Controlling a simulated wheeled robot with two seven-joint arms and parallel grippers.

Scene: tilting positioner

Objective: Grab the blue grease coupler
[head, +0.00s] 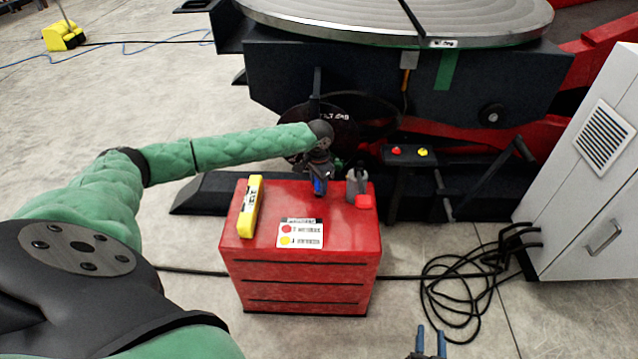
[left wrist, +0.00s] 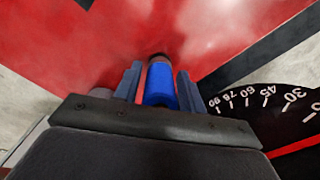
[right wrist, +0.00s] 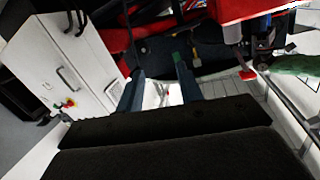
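The blue grease coupler (head: 320,186) is at the top of the red cabinet, under my left gripper (head: 319,178). In the left wrist view the coupler (left wrist: 160,86), a blue cylinder with a dark end, lies between the two fingers of my left gripper (left wrist: 160,84). The fingers are apart, and a thin red strip shows between the left finger and the coupler. My right gripper (head: 431,344) is at the bottom edge of the head view, open and empty; its spread fingers also show in the right wrist view (right wrist: 158,88).
The red cabinet (head: 300,272) also carries a yellow device (head: 250,206), a label card (head: 300,236) and a grey-and-red bottle (head: 355,186). The positioner (head: 400,80) stands behind. A grey cabinet (head: 590,190) and coiled black cable (head: 460,285) are at the right.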

